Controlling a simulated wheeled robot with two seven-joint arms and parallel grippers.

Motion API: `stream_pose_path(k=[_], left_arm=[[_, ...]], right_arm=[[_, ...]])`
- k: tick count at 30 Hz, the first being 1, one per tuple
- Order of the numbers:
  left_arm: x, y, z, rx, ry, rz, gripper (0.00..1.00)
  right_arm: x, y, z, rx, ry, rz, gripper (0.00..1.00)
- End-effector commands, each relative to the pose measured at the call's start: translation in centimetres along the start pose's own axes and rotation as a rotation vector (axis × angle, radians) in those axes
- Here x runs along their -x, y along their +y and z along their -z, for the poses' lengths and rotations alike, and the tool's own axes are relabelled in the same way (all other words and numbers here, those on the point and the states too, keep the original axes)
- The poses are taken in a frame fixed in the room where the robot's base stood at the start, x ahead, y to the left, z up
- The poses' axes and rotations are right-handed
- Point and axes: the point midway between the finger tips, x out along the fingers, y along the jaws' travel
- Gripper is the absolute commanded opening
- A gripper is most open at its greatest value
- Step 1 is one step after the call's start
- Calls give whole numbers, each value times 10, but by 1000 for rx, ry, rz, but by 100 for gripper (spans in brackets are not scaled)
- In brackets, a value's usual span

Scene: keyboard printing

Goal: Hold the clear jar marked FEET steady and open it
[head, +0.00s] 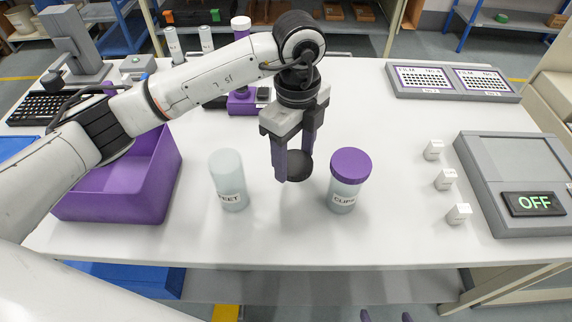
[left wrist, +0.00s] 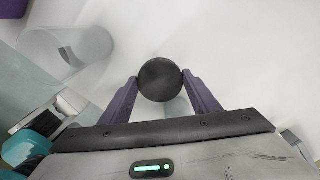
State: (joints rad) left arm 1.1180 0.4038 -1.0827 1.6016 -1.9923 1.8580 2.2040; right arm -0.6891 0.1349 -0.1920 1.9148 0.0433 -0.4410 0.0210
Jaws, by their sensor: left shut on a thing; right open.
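The clear jar marked FEET (head: 229,184) stands upright on the table, left of my left gripper, with no lid on its top. It also shows in the left wrist view (left wrist: 62,48) at the upper left. My left gripper (head: 295,168) is shut on a round black lid (head: 299,167), held above the table between the FEET jar and the other jar. The lid shows between the purple fingers in the left wrist view (left wrist: 160,80). Only the purple fingertips of my right gripper (head: 386,317) show at the bottom edge of the head view, apart and empty.
A purple-lidded jar (head: 346,182) stands right of my left gripper. A purple bin (head: 128,185) is at the left. Several small white blocks (head: 445,180) and a grey device reading OFF (head: 533,204) are at the right. The front middle of the table is clear.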

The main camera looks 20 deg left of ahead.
Motion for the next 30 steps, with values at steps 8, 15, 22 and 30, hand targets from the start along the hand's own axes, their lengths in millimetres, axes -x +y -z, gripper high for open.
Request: stream_pose_path(k=[8,15,22,30], left_arm=[[-26,0,0,-1,0,-1,29],[-54,0,0,-2,0,1,29],[-55,0,0,-3,0,2,29],[-58,0,0,-2,0,2,75]], right_arm=[[2,0,-2,-2,-4,0,69],[2,0,3,-2,4,0,69],[0,1,5,0,9,-1,69],[-1,1,2,1,3,-2,69]])
